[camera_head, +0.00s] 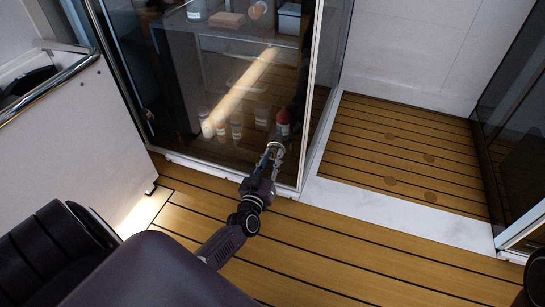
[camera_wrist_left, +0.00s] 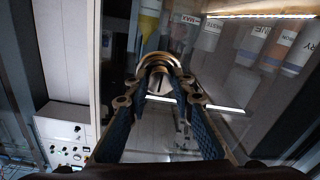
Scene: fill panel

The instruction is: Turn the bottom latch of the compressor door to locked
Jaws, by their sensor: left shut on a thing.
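The compressor door (camera_head: 165,95) is a glass panel in a pale metal frame, and it stands upright left of the middle of the head view. My left gripper (camera_head: 272,153) is at the lower right part of this door, near the frame. In the left wrist view its two fingers (camera_wrist_left: 162,92) are closed around the bottom latch (camera_wrist_left: 157,64), a rounded metal fitting on the glass. The fingers cover part of the latch, so I cannot tell its exact turn.
Behind the glass are shelves with several bottles (camera_wrist_left: 250,40) and a pale box (camera_head: 289,18). A white panel with a metal rail (camera_head: 60,85) stands at the left. The wooden floor (camera_head: 350,262) is clear, with a white sill (camera_head: 400,212) to the right.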

